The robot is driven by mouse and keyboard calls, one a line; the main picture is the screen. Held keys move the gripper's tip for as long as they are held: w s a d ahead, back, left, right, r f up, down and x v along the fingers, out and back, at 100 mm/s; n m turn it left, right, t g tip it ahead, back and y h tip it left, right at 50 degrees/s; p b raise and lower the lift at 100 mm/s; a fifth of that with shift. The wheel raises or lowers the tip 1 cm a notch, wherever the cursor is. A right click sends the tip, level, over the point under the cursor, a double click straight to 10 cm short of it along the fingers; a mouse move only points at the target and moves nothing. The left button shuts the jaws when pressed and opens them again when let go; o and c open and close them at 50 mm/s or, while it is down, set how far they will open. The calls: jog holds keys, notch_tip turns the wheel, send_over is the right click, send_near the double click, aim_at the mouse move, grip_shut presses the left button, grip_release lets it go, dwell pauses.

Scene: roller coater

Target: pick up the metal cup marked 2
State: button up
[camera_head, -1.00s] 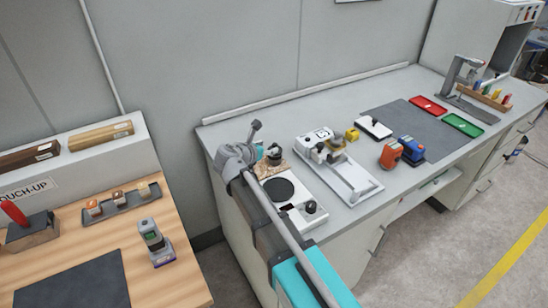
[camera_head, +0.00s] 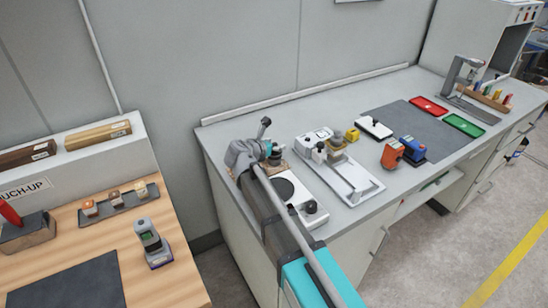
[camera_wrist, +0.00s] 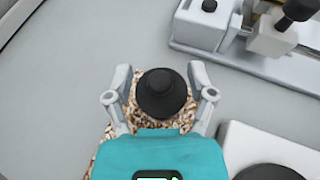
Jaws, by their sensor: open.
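A small round item with a black knobbed top (camera_wrist: 161,93) stands on a speckled cork mat (camera_wrist: 113,138). It also shows as a small dark shape (camera_head: 275,156) at the left end of the bench, partly hidden by my wrist. I see no metal cup wall and no number 2, so I cannot tell if this is the cup. My gripper (camera_wrist: 160,80) is open, with one finger on each side of the black top and small gaps visible. In the head view, the fingers are mostly hidden behind my arm.
A white device with a dark round plate (camera_head: 284,188) stands close beside the mat. A white slide-like apparatus (camera_head: 350,178) lies to its right. Farther right are an orange device (camera_head: 392,154), a red tray (camera_head: 428,106) and a green tray (camera_head: 465,125). The bench behind the mat is bare.

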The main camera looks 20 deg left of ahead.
grip_shut()
dwell(0.3)
dwell(0.4)
